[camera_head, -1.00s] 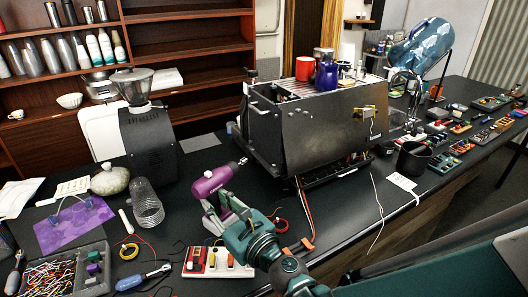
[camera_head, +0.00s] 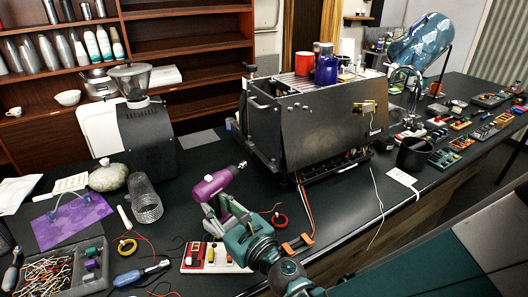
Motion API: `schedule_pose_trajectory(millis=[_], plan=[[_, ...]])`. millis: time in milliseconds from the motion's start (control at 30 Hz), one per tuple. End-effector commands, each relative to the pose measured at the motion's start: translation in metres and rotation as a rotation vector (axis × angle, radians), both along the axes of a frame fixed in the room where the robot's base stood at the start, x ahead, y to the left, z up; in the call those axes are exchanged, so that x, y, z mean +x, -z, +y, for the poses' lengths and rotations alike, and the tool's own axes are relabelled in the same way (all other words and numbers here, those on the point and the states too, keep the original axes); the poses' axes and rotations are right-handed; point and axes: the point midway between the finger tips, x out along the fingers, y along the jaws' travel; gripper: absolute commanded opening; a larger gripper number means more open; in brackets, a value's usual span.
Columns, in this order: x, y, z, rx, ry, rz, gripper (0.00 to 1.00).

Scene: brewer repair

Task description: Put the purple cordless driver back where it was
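The purple cordless driver (camera_head: 211,184) is above the counter, left of centre. Its dark chuck points up and to the right, toward the espresso machine. My gripper (camera_head: 221,210) is teal with pale grey fingers and comes from the lower right. Its fingers are around the driver's handle and appear shut on it. The fingers partly hide the handle and its lower end. No marked place for the driver can be made out on the counter.
A red-and-white block (camera_head: 207,256) lies just below my gripper. The open espresso machine (camera_head: 320,125) stands behind right, the grinder (camera_head: 150,140) behind left. Dark counter between grinder and driver is clear.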

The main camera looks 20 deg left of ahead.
Motion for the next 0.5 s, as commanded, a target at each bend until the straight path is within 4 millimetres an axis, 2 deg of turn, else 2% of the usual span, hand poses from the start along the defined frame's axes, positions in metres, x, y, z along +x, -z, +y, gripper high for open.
schedule_pose_trajectory(millis=[200,500], plan=[[0.0,0.0134,0.0,0.0,0.0,0.0,0.0],[0.0,0.0145,0.0,0.0,0.0,0.0,0.0]])
